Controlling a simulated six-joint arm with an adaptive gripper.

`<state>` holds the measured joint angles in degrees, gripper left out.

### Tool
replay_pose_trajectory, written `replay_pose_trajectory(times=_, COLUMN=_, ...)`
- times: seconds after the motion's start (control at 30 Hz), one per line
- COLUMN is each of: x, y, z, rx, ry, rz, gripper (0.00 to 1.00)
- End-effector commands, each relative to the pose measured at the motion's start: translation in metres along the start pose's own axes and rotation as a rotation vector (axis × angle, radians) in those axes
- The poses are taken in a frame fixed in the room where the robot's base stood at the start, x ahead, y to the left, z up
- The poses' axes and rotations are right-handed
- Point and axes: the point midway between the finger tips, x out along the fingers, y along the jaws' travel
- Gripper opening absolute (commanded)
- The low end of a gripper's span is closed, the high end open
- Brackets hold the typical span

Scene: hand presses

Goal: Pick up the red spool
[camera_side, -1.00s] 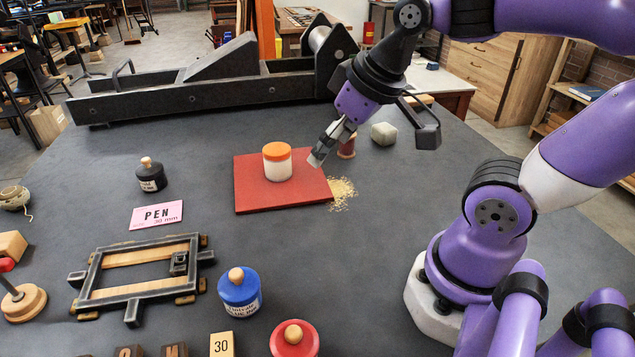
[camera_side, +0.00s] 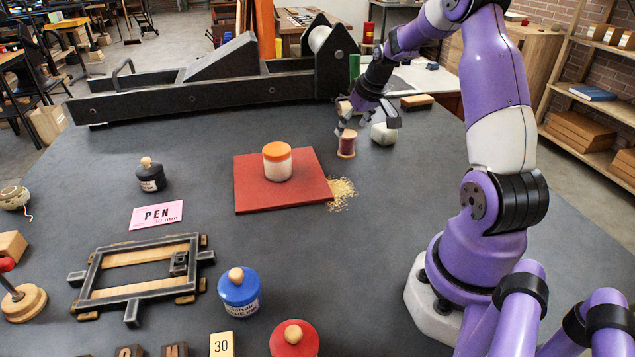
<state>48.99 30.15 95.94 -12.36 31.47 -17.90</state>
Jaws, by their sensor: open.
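The red spool (camera_side: 347,145) stands upright on the dark table, right of and behind the red board. It has a dark red winding between pale wooden ends. My gripper (camera_side: 352,128) is open and points down at the spool's top, with its fingers close to the spool. From this angle I cannot tell whether the fingers are around the spool or behind it, or whether they touch it.
A red board (camera_side: 255,197) holds a white jar with an orange lid (camera_side: 277,161). Yellowish grains (camera_side: 342,192) lie beside the board. A long black press (camera_side: 215,88) spans the back. The table's right middle is clear.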

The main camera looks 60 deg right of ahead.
Motion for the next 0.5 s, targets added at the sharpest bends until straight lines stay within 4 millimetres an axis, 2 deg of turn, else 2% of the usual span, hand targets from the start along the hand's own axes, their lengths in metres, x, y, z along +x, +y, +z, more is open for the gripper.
replay_pose_trajectory(times=0.17, x=0.018, y=-0.001, z=0.0, rx=-0.001, ry=-0.003, rz=-0.001, gripper=0.8)
replay_pose_trajectory(times=0.33, x=0.046, y=-0.002, z=-0.001, rx=-0.001, ry=-0.003, rz=-0.001, gripper=0.8)
replay_pose_trajectory(times=0.5, x=0.057, y=-0.002, z=-0.001, rx=-0.001, ry=-0.002, rz=0.0, gripper=0.8)
